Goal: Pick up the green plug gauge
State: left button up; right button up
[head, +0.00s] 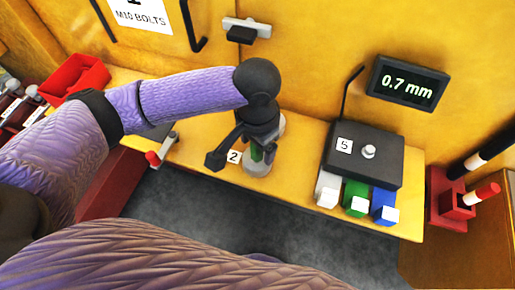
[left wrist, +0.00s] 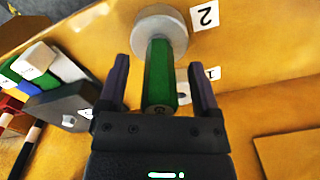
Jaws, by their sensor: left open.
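The green plug gauge (left wrist: 159,75) shows in the left wrist view as a green faceted handle joined to a round grey disc. In the head view only a little of its green handle (head: 257,154) shows, above a grey disc beside label 2 on the yellow bench; my gripper hides the rest. My left gripper (left wrist: 158,72) is open, with one finger on each side of the handle and a visible gap on both sides. It also shows in the head view (head: 243,155), over the gauge. My right gripper is not seen.
A dark block (head: 365,155) labelled 5 stands to the right, with white, green and blue pieces (head: 357,197) at its front. A 0.7 mm display (head: 408,83) is behind it. A red stand (head: 450,197) with rods is far right; a red bin (head: 75,80) is left.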

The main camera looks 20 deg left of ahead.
pick_arm(q)
jog(key=shift+r, duration=0.1)
grip_shut()
